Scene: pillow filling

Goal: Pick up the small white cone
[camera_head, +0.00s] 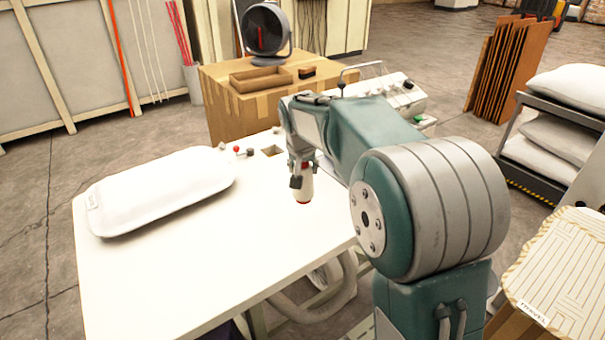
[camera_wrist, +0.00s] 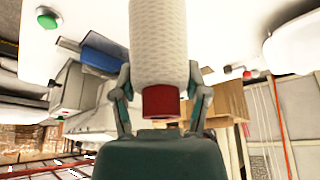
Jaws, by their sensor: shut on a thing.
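The small white cone (camera_head: 305,187) is in my gripper (camera_head: 301,181), above the white table, in the head view. In the wrist view the cone (camera_wrist: 158,45) has a textured white surface and a dark red end (camera_wrist: 160,102) near the palm. The two fingers of my gripper (camera_wrist: 160,78) are shut on it from either side. Whether the cone touches the table is hard to tell.
A white pillow (camera_head: 160,190) lies on the left of the white table (camera_head: 230,270). Behind stands a cardboard box (camera_head: 240,115) with a fan (camera_head: 266,32) and an open tray. A rack of pillows (camera_head: 560,130) is at right. The table's front is clear.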

